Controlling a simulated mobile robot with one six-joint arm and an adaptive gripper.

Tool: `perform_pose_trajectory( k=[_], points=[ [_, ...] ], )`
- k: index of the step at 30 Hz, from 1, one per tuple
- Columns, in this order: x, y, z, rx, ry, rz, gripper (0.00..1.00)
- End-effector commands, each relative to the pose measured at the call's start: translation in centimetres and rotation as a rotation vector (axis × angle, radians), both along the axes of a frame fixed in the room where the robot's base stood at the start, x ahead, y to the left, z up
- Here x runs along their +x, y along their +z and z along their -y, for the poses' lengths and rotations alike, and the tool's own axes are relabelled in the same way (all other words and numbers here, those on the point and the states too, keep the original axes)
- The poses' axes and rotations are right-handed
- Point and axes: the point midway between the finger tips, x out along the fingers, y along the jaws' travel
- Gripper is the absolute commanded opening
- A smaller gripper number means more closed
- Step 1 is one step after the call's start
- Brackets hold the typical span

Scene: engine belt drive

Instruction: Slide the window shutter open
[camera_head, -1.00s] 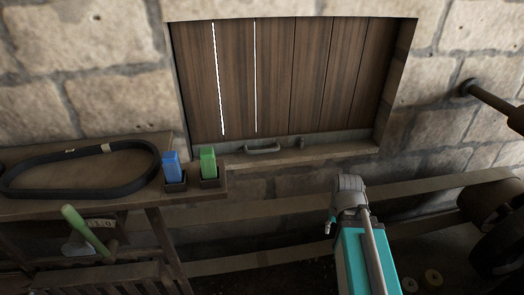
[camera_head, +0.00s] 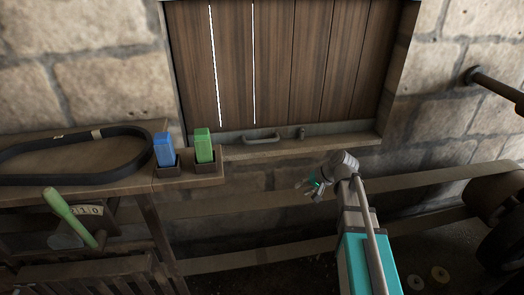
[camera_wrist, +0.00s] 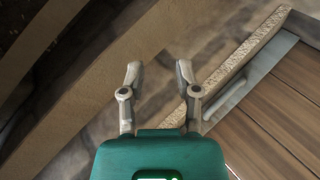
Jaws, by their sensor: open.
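The wooden window shutter (camera_head: 275,65) fills the stone window opening in the head view, made of dark vertical planks with two bright gaps at its left. A grey bar handle (camera_head: 262,137) sits along its lower edge, with a small knob (camera_head: 300,132) to the right. The shutter planks (camera_wrist: 268,130) and the handle (camera_wrist: 228,100) also show at the right of the wrist view, tilted. My gripper (camera_head: 310,188) is below and right of the handle, apart from it. In the wrist view my gripper (camera_wrist: 158,78) is open with nothing between its fingers.
A wooden shelf at the left holds a black belt (camera_head: 75,155), a blue block (camera_head: 164,150) and a green block (camera_head: 204,146) in small holders. A green-handled tool (camera_head: 70,215) is below. A flat belt (camera_head: 430,182) runs beneath the window. A dark rod (camera_head: 495,90) juts out at right.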

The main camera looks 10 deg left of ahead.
Motion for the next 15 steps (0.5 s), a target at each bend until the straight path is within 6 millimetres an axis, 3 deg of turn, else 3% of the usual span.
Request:
perform_pose_trajectory(
  k=[1, 6, 15],
  points=[
    [2.5, -1.1, -0.8, 0.068, -0.023, 0.012, 0.42],
    [8.4, -0.8, -3.2, 0.309, -0.106, 0.045, 0.42],
    [17.0, 0.9, -4.9, 0.683, -0.247, 0.061, 0.42]
  ],
)
